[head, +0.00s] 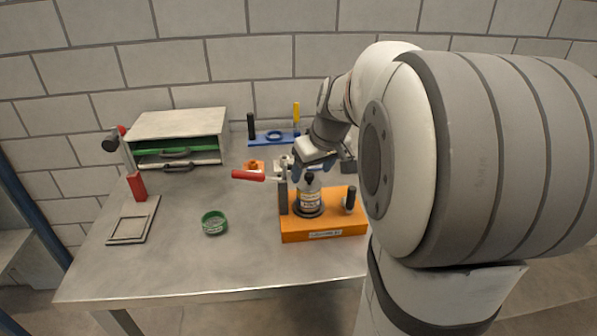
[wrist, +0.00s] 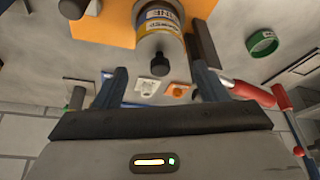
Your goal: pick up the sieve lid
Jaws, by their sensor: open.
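A round green-rimmed piece (head: 214,222), which looks like the sieve or its lid, lies flat on the table left of the orange stand. It also shows in the wrist view (wrist: 263,42), at the upper right. I cannot tell whether it is the lid alone. My gripper (head: 303,172) is well away from it, up and to the right, above a labelled bottle (head: 310,198) with a black cap. In the wrist view my gripper (wrist: 160,74) has its fingers apart, with nothing held between them. The bottle (wrist: 158,18) lies beyond the fingertips.
The bottle stands on an orange base (head: 325,233) with upright posts; a red handle (head: 248,175) juts left beside it. A grey drawer cabinet (head: 180,123), blue rack (head: 262,140), red-handled clamp (head: 136,185) and grey frame (head: 130,228) stand around. The table's front left is clear.

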